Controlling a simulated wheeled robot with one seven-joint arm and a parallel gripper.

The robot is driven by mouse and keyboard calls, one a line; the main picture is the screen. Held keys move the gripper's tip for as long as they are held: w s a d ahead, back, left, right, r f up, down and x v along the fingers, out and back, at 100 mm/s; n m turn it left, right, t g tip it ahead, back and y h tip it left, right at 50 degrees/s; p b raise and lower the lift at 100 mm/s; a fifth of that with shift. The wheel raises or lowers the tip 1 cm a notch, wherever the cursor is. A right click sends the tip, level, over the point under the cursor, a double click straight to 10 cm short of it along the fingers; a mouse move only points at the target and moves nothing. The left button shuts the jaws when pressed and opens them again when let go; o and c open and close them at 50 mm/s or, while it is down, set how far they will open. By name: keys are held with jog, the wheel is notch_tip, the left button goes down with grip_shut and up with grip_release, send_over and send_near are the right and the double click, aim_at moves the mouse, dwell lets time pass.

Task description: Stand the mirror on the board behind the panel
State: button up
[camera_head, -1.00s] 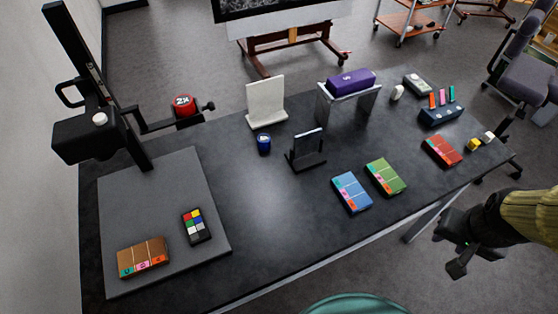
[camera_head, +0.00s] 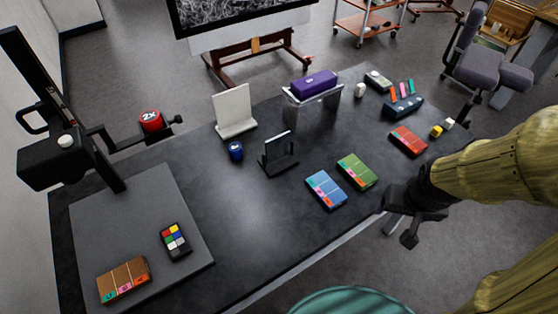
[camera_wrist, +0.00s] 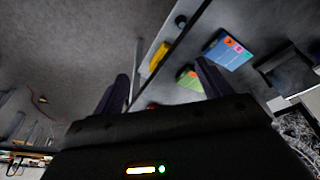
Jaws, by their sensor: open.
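The mirror (camera_head: 279,153) is a small dark upright plate on a black foot, standing mid-table. What seems to be it also shows in the wrist view (camera_wrist: 284,70). The board (camera_head: 90,230) is a flat grey slab at the table's left, under a black camera stand. A brown panel (camera_head: 124,280) with coloured labels lies flat at the board's near edge. A colour chart (camera_head: 175,242) lies to its right. My gripper (camera_head: 420,228) is open and empty by the table's near right edge, well right of the mirror. Its two fingers stand apart in the wrist view (camera_wrist: 162,88).
A blue block (camera_head: 326,189) and a green block (camera_head: 357,171) lie between my gripper and the mirror. A white stand (camera_head: 235,111) and a dark blue jar (camera_head: 235,150) are near the mirror. A purple case (camera_head: 314,83) rests on a riser. Bare tabletop separates mirror and board.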

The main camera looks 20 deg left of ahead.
jog(key=o, duration=0.4)
jog(key=w+a+f+n+t+y, duration=0.1)
jog(key=w+a+f+n+t, duration=0.1)
jog(key=w+a, duration=0.3)
jog(key=shift+w+n+t+b, duration=0.3)
jog(key=shift+w+n+b, duration=0.05)
jog(key=shift+w+n, duration=0.25)
jog(key=n+t+y+b, duration=0.1)
jog(key=n+t+y, duration=0.2)
jog(key=n+y, duration=0.45)
send_near(279, 137)
jog(key=s+d+r+m+y, duration=0.1)
jog(key=s+d+y, duration=0.1)
jog(key=d, duration=0.3)
jog(key=shift+s+a, duration=0.25)
jog(key=p+x, duration=0.1)
jog(key=x, duration=1)
jog(key=shift+w+a+f+p, duration=0.2)
jog(key=shift+f+p, duration=0.05)
jog(key=shift+p, duration=0.15)
jog(key=shift+w+a+f, duration=0.15)
